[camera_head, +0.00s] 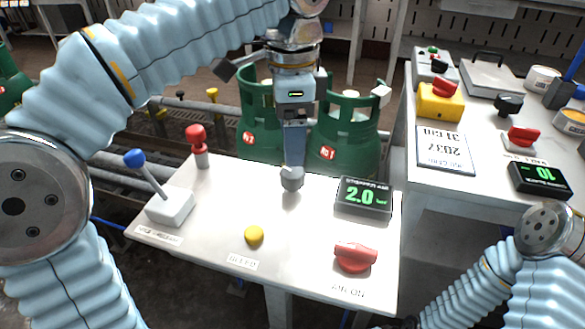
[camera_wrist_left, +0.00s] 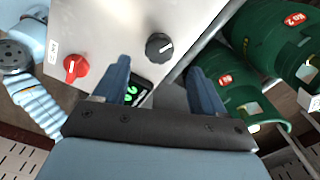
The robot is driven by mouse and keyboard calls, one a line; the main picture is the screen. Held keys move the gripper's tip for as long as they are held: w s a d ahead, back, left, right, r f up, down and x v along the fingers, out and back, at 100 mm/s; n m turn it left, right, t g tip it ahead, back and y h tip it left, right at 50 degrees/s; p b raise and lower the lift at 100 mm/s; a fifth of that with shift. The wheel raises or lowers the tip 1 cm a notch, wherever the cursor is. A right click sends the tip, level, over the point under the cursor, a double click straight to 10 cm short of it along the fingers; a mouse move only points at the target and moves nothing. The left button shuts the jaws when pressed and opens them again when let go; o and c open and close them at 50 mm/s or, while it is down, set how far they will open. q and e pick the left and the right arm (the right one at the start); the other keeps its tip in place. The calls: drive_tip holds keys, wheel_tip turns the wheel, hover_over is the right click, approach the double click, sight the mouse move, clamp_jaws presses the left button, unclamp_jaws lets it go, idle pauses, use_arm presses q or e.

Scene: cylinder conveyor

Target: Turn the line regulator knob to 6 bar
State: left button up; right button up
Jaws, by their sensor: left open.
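My left gripper (camera_head: 292,176) points down over the white panel (camera_head: 215,240), above and left of the display (camera_head: 364,197), which reads 2.0 in green. In the left wrist view a black round knob (camera_wrist_left: 159,46) with a white mark lies beyond and between the spread, empty fingers (camera_wrist_left: 160,75). The knob looks apart from the fingers, but the gap is hard to judge. The panel also carries a red knob (camera_head: 355,257), seen in the left wrist view (camera_wrist_left: 75,67) too. My right gripper is out of view.
The panel also has a blue-tipped lever (camera_head: 150,172), a red-topped post (camera_head: 198,145) and a yellow button (camera_head: 254,235). Green gas cylinders (camera_head: 345,125) stand behind. A second table (camera_head: 480,190) at the right holds a display reading 10 (camera_head: 541,180) and several devices.

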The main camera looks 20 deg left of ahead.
sight(292, 172)
use_arm(q)
wheel_tip(292, 172, down, 6)
drive_tip(key=shift+s+f+b, duration=0.1)
drive_tip(key=shift+f+b, duration=0.1)
drive_tip(key=shift+b, duration=0.3)
drive_tip(key=c, duration=1.1)
drive_tip(key=shift+o, duration=0.2)
